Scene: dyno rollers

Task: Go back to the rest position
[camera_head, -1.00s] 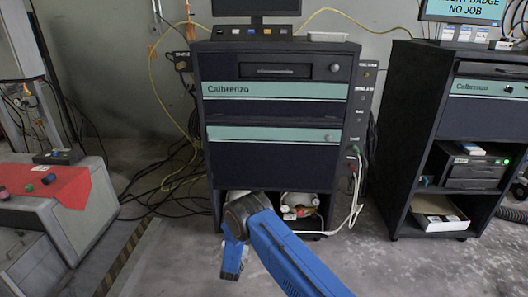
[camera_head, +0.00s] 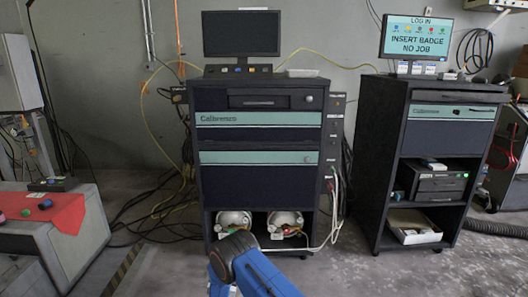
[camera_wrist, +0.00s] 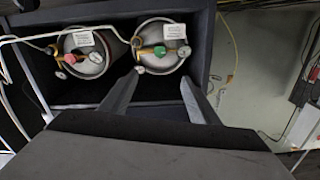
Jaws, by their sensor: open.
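My gripper (camera_wrist: 160,100) shows in the wrist view with its two dark fingers apart and nothing between them. It points toward the open bottom compartment of the left cabinet (camera_head: 258,166). Two gas bottles with gauges sit in that compartment: the left bottle (camera_head: 234,219) and the right bottle (camera_head: 286,219). In the wrist view, the bottle with the red knob (camera_wrist: 84,62) and the bottle with the green knob (camera_wrist: 160,55) lie beyond the fingertips. In the head view my blue arm reaches in front of the compartment, and its fingers are hidden there.
A right cabinet (camera_head: 450,155) carries a screen (camera_head: 418,38) reading "INSERT BADGE NO JOB". A grey bench with a red cloth (camera_head: 68,216) stands at the left. Cables (camera_head: 150,200) lie on the floor between bench and cabinet. A white hose runs beside the left cabinet's lower right.

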